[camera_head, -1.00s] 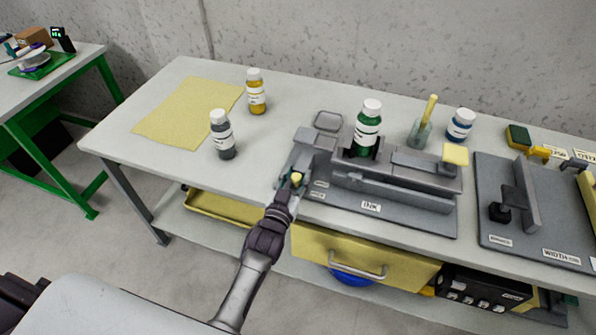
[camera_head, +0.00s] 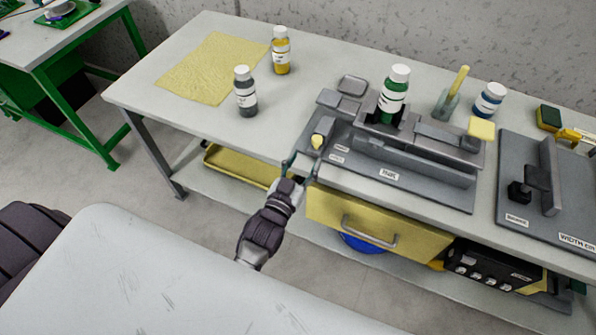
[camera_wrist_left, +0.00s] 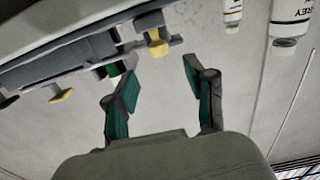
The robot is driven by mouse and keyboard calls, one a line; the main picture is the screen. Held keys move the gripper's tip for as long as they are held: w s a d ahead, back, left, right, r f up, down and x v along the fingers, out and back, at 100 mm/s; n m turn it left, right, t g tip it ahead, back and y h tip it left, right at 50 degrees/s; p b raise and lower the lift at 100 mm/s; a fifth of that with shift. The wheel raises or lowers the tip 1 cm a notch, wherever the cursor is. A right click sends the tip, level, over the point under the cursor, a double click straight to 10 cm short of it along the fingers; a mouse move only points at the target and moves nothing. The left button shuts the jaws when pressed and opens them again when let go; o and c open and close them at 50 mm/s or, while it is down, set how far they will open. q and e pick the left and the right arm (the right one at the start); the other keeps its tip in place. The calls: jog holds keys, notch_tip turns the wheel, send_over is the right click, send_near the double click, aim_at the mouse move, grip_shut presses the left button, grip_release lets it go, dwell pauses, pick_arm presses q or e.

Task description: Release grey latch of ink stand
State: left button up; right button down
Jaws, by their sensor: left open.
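The ink stand (camera_head: 425,165) is a grey fixture with an ink label on its front, on the workbench. A green bottle (camera_head: 394,95) stands upright in its holder. At the stand's left front is a small grey latch piece with a yellow knob (camera_head: 317,141); the knob also shows in the wrist view (camera_wrist_left: 157,48). My left gripper (camera_head: 301,164) is open and empty at the bench's front edge, just in front of the knob and apart from it. Its spread fingers (camera_wrist_left: 160,70) show in the wrist view with nothing between them. My right gripper is not in view.
A dark grey bottle (camera_head: 246,92) and an amber bottle (camera_head: 281,51) stand left of the stand, near a yellow cloth (camera_head: 212,68). A blue bottle (camera_head: 489,101) and a brush pot (camera_head: 447,103) stand behind. Another grey fixture (camera_head: 545,195) is at right. A yellow drawer (camera_head: 376,228) hangs below.

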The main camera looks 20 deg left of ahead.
pick_arm(q)
jog(key=s, duration=0.3)
jog(key=shift+s, duration=0.4)
jog(key=s+d+f+m+g+h, duration=0.1)
jog(key=s+f+g, duration=0.4)
jog(key=f, duration=0.9)
jog(key=s+f+g, duration=0.4)
jog(key=s+f, duration=0.3)
jog(key=f, duration=0.8)
jog(key=s+a+f+g, duration=0.2)
jog(key=s+f, duration=0.3)
jog(key=s, duration=0.3)
jog(key=s+a+f+g+y, duration=0.1)
jog(key=s+a+f+g, duration=0.1)
jog(key=s+f, duration=0.3)
jog(key=s+a+f+m+g, duration=0.1)
jog(key=s+a+f+g, duration=0.2)
jog(key=s, duration=1)
notch_tip(320, 180, down, 2)
jog(key=shift+s+f+g+y, duration=0.15)
jog(key=shift+g+y, duration=0.15)
jog(key=shift+g, duration=0.2)
